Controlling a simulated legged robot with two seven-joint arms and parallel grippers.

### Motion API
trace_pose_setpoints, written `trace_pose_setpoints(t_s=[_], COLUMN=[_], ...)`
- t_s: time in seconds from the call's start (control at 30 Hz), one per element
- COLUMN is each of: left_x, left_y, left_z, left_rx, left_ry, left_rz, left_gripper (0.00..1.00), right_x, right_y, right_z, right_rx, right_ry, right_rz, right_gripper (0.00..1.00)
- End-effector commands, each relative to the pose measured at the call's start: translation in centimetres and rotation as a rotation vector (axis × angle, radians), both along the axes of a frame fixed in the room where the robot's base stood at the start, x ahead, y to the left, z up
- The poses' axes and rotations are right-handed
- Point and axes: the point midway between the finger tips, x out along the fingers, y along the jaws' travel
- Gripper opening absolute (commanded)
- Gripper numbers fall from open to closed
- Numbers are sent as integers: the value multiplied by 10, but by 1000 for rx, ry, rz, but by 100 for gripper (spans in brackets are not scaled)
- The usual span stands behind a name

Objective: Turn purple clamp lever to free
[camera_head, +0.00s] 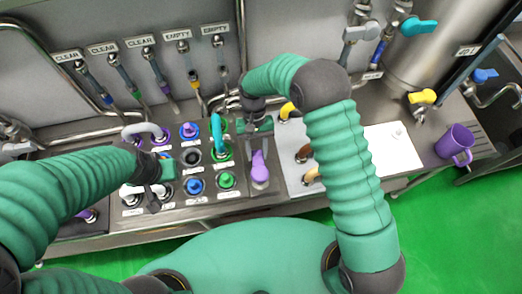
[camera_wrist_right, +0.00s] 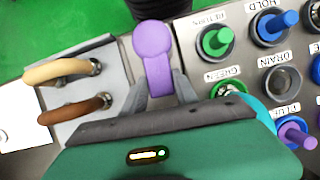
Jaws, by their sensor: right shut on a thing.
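The purple clamp lever (camera_head: 260,170) stands at the right end of the valve panel in the head view, its rounded knob toward me. In the right wrist view its knob (camera_wrist_right: 152,38) and flat stem show beyond the fingers. My right gripper (camera_head: 258,150) is shut on the lever's stem, one finger on each side, as the right wrist view (camera_wrist_right: 160,88) also shows. The lever's pivot is hidden behind the gripper body. My left gripper (camera_head: 160,185) is over the left part of the panel; its fingers are too small to judge.
Coloured valve knobs fill the panel (camera_head: 240,205) beside the lever, with a turquoise handle (camera_head: 217,132) close by on the left. Brown and tan handles (camera_wrist_right: 75,108) stand on the other side. A purple mug (camera_head: 455,142) stands at the far right, beyond a white board (camera_head: 385,150).

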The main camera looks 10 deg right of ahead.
Motion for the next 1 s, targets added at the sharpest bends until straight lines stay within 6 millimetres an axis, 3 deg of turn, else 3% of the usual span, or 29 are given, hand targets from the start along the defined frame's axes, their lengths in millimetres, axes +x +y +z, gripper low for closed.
trace_pose_setpoints(t_s=[0.73, 0.77, 0.9, 1.0], left_x=[0, 0, 0, 0], left_y=[0, 0, 0, 0], left_z=[-1, -1, -1, -1], left_rx=[0, 0, 0, 0], left_ry=[0, 0, 0, 0], left_rz=[0, 0, 0, 0], left_gripper=[36, 36, 36, 36], right_x=[0, 0, 0, 0], right_y=[7, 7, 6, 6], right_z=[1, 1, 1, 0], right_rx=[2, 2, 1, 1], right_ry=[1, 1, 1, 1], right_rz=[91, 91, 89, 87], right_gripper=[0, 38, 56, 56])
